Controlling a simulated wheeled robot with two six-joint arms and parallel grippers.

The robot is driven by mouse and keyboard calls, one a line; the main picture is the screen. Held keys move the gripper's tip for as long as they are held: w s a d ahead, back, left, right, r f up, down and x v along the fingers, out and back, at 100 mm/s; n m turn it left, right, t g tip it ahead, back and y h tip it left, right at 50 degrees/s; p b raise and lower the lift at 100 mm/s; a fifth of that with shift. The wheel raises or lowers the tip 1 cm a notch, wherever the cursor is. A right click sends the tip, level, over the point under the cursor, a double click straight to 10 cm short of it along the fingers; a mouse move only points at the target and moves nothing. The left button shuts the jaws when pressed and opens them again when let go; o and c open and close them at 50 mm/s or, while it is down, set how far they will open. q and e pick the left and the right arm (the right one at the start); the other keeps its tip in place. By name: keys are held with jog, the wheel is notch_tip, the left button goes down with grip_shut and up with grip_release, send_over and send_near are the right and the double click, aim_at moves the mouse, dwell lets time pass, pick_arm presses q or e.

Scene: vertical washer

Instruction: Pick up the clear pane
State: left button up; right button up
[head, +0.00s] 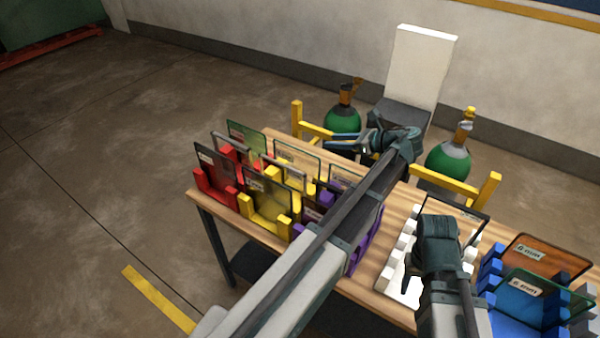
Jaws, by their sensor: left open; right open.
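A clear pane with a dark edge and a label (465,212) stands at the back of the white rack (386,283) on the wooden table. My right gripper (437,240) is over the white rack, in front of this pane, and covers part of it. Its fingertips are hidden behind its own wrist, so I cannot tell whether it touches the pane. My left gripper (343,142) is open and empty. It is above the table's far edge, left of the white rack, with its fingers pointing left.
Red (214,188), yellow (262,222) and purple (362,245) racks holding panes stand left on the table (205,200). A blue rack (490,270) with orange (548,258) and blue panes (530,298) is at right. Green cylinders (447,160) and a white panel (420,65) stand behind.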

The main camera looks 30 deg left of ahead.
pick_arm(q)
jog(key=shift+w+f+b, duration=0.25)
jog(key=shift+f+b, duration=0.6)
jog(key=shift+f, duration=0.25)
jog(key=shift+w+f+b, duration=0.25)
jog(key=shift+f+b, duration=0.6)
jog(key=shift+f, duration=0.25)
jog(key=b, duration=0.3)
send_near(299, 149)
jog(key=x, duration=0.2)
jog(key=shift+w+a+f, duration=0.2)
jog(key=shift+a, duration=0.5)
jog(key=shift+b+x, duration=1.2)
jog(key=shift+x, duration=1.45)
jog(key=shift+d+f, duration=0.1)
grip_shut()
